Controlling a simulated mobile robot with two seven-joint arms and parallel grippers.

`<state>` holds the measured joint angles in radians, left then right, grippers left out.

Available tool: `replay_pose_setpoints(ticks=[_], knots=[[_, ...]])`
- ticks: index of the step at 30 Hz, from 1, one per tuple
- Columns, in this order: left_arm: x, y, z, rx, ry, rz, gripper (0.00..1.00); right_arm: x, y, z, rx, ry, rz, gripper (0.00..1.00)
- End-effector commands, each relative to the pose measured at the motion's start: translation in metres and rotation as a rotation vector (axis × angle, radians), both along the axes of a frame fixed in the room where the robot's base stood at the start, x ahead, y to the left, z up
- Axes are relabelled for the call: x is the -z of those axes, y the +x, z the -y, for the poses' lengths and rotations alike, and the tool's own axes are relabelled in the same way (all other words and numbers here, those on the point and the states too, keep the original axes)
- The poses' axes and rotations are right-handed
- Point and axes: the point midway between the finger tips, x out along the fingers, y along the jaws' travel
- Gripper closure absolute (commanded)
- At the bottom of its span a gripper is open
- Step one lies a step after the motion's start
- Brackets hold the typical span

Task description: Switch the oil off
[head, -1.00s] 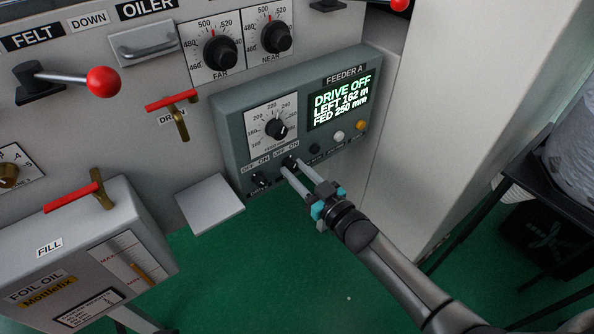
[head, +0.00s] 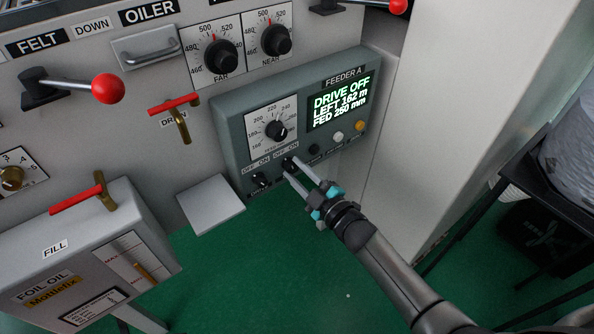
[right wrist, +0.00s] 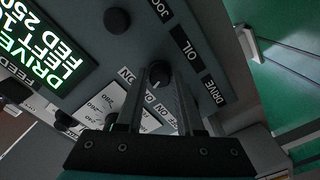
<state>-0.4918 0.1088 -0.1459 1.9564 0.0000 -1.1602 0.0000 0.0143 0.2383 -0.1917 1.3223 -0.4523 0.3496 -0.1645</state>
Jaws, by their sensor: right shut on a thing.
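The oil switch (right wrist: 158,73) is a small black knob on the grey-green Feeder A box (head: 225,120). In the right wrist view it sits beside the OIL label (right wrist: 187,48). My right gripper (head: 293,168) is shut on this knob, one finger on each side. A white mark shows on the knob, but I cannot tell for certain which setting it points to. The drive switch (head: 260,180) is just left of it in the head view. The display (head: 338,102) reads DRIVE OFF, LEFT 162 m, FED 250 mm. My left gripper is not in view.
A grey plate (head: 211,204) juts out at the lower left. The foil oil tank (head: 88,265) and red-handled drain valve (head: 178,112) stand further left.

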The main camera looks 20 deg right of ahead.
Motion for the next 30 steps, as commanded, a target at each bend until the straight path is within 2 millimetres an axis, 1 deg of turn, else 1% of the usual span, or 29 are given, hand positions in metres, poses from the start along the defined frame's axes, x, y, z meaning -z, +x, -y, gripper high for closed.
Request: replay_pose_setpoints(ticks=[6,12,29,30], knots=[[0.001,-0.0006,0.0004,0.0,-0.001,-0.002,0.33,0.0004,-0.0003,0.0003,0.001,-0.123,0.044,1.0],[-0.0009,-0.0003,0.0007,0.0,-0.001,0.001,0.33,0.0003,-0.0002,0.0005,0.001,-0.189,0.068,1.0],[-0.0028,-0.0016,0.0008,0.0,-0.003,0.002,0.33,0.0,-0.0002,0.0007,0.001,-0.218,0.079,1.0],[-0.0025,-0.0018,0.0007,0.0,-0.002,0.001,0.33,0.0,-0.0002,0.0007,0.001,-0.218,0.079,0.61]])
